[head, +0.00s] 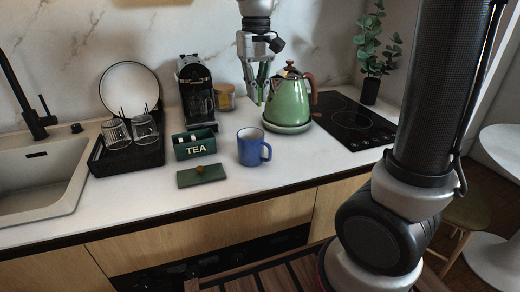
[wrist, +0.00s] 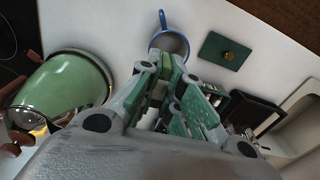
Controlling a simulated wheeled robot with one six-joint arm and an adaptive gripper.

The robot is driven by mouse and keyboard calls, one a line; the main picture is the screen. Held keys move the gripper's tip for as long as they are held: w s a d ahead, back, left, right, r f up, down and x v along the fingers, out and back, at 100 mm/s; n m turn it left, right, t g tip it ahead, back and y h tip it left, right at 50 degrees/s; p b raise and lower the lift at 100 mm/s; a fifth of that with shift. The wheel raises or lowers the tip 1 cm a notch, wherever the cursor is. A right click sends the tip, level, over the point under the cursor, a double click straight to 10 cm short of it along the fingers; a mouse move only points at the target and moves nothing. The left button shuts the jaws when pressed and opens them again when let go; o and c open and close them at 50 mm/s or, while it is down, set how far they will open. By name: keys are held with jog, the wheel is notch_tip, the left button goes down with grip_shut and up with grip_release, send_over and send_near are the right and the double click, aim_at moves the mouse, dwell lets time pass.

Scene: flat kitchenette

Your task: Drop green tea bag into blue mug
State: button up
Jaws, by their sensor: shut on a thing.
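The blue mug (head: 250,150) stands upright on the white counter, right of the tea box, with its handle to the right. In the wrist view the mug (wrist: 158,48) shows just past my fingertips, its rim partly covered by them. My gripper (head: 259,88) points down in the air, higher in the picture than the mug and left of the kettle. It is shut on the green tea bag (head: 259,97), a thin green strip. In the wrist view my gripper (wrist: 166,72) covers much of the tea bag.
A green kettle (head: 289,103) stands close to the right of my gripper. The dark green tea box (head: 194,151) and its lid (head: 201,176) are left of the mug. The front counter is clear.

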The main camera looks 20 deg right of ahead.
jog(key=shift+f, duration=2.55)
jog(key=o, duration=0.7)
jog(key=shift+r, duration=0.1)
notch_tip(320, 180, up, 12)
jog(key=shift+f, duration=0.1)
